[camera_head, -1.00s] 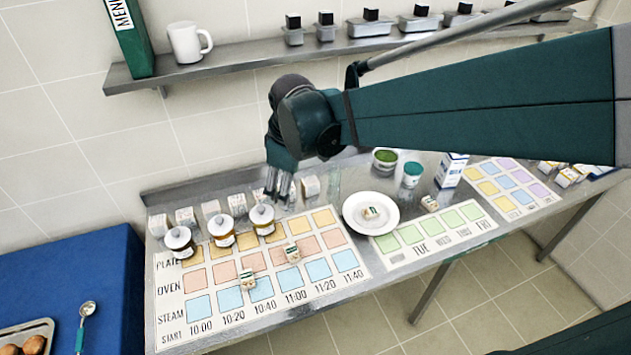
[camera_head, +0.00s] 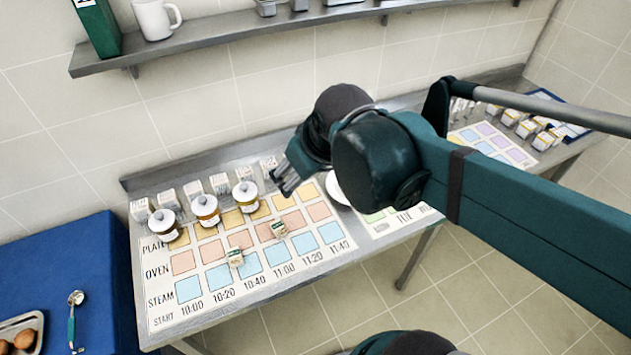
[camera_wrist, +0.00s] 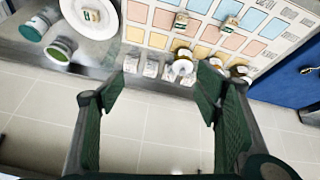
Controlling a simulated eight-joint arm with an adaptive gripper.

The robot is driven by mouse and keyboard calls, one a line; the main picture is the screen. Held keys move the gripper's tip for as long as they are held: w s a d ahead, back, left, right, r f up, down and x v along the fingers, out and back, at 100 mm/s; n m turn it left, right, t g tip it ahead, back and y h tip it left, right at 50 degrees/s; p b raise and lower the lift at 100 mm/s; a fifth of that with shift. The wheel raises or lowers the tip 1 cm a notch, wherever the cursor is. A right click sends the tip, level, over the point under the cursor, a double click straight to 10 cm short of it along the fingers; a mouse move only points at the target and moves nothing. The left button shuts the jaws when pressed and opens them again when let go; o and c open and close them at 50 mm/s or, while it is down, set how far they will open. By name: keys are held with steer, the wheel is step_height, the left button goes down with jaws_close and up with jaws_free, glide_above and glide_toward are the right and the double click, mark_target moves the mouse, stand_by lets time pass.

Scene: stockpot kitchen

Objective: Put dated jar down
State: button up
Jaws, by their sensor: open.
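Three small jars with white lids stand upright in a row at the back left of the timing chart (camera_head: 160,318), by its plate row: a left jar (camera_head: 164,224), a middle jar (camera_head: 206,210) and a right jar (camera_head: 246,196). Their labels are too small to read, so I cannot tell which is the dated one. My gripper (camera_head: 285,184) is open and empty, to the right of the right jar and apart from it. In the wrist view my gripper (camera_wrist: 160,88) has its fingers spread wide, with a jar (camera_wrist: 182,68) visible beyond them.
Several white cartons (camera_head: 193,190) line the counter behind the jars. Two small labelled blocks (camera_head: 235,257) (camera_head: 279,229) lie on the chart. A white plate (camera_wrist: 92,15) and green-topped tubs (camera_wrist: 61,50) stand beside it. A shelf (camera_head: 200,45) runs along the wall above.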

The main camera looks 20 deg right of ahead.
steer(key=s+m, duration=0.1)
steer(key=s, duration=0.1)
steer(key=s+d+m+t, duration=0.1)
steer(key=s, duration=0.1)
steer(key=shift+s+d+f+m, duration=0.1)
steer(key=shift+d+f+m, duration=0.05)
steer(key=shift+m, duration=0.25)
